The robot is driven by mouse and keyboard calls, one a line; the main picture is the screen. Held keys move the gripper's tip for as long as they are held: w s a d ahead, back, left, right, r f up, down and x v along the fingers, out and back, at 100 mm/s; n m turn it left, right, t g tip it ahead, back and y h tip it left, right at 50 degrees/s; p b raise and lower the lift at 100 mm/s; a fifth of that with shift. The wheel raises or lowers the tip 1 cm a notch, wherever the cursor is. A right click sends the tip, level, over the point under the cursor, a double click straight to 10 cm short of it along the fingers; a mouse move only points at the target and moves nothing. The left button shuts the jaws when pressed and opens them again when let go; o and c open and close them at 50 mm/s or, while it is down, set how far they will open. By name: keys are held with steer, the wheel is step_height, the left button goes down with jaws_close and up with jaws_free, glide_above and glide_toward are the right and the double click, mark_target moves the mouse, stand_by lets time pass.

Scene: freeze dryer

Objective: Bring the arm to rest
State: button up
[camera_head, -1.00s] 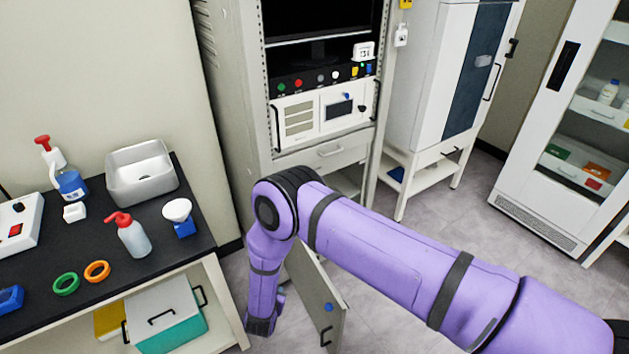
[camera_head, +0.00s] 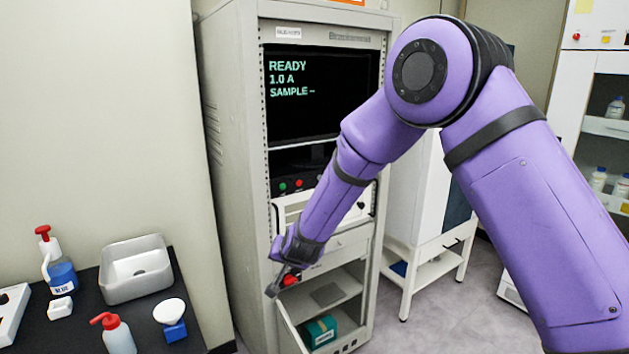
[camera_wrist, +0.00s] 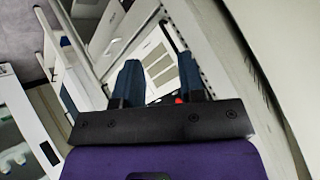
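My purple arm rises on the right of the head view, bends at a high elbow and reaches down-left in front of the tall grey instrument cabinet (camera_head: 232,180). My gripper (camera_head: 275,288) is at the low end of the arm, in front of the cabinet's lower part. In the wrist view my gripper (camera_wrist: 160,72) has its two dark blue fingers apart, with a white vented panel behind them and no object held. A small red thing (camera_head: 290,280) shows right beside the gripper in the head view; I cannot tell whether they touch.
The cabinet's screen (camera_head: 318,100) reads "READY 1.0 A SAMPLE". Its lower compartment is open, with a teal box (camera_head: 320,331) inside and the open door (camera_head: 290,335) below my gripper.

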steer(key=s+d+r+n, duration=0.1)
steer(key=s+d+r, duration=0.3)
steer(key=d+r, duration=0.3)
steer(key=s+d+r+g, duration=0.1)
steer(key=s+d+r, duration=0.2)
steer(key=d+r, duration=0.4)
steer(key=s+d+r+n, duration=0.1)
steer(key=s+d+r, duration=0.35)
steer(key=r, duration=0.45)
steer(key=s+d+r+g+h, duration=0.1)
steer(key=s+d+r+h, duration=0.1)
steer(key=s+d, duration=0.7)
steer(key=s+d+r+g+h, duration=0.1)
steer(key=s+d+r, duration=0.2)
steer(key=s+d, duration=0.7)
steer(key=s, duration=0.8)
steer(key=shift+s+d+h, duration=0.2)
steer(key=shift+d+h, duration=0.05)
steer(key=shift+h, duration=0.15)
